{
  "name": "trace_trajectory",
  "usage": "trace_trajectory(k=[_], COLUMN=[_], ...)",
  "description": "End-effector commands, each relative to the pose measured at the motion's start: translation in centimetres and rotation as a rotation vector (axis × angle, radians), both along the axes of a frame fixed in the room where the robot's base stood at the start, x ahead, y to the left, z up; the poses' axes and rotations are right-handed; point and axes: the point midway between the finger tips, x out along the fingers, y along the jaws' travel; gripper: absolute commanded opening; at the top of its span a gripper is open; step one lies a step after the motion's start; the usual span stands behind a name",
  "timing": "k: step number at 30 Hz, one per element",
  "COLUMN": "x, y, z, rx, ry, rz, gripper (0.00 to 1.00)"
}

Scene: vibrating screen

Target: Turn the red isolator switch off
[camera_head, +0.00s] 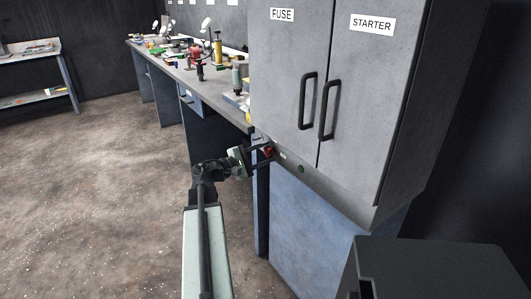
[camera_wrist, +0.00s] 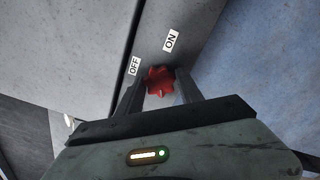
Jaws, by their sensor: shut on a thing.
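The red isolator switch (camera_wrist: 159,81) is a lobed knob on the grey cabinet's lower panel. In the wrist view it sits between the two fingers of my gripper (camera_wrist: 160,92), which is shut on it. An OFF label (camera_wrist: 134,66) is up and left of the knob, and an ON label (camera_wrist: 171,41) is up and right of it. Which label the knob points at I cannot tell. In the head view the red knob (camera_head: 268,152) shows at the cabinet's lower left, with my gripper (camera_head: 262,151) at it, partly hiding it.
The grey cabinet (camera_head: 345,130) has FUSE and STARTER doors with black handles (camera_head: 307,101). A green button (camera_head: 301,169) is right of the knob. A cluttered workbench (camera_head: 215,86) runs away to the left. A shelf table (camera_head: 35,92) stands far left. The floor at left is clear.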

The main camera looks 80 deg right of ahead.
Motion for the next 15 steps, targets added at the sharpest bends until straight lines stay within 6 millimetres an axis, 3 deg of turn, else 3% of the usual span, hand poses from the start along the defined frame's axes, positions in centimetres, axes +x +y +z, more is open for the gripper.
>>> trace_trajectory(k=[15], x=[0.15], y=[-0.15], z=[0.12], rx=[0.028], ry=[0.030], rz=[0.006], gripper=[0.03])
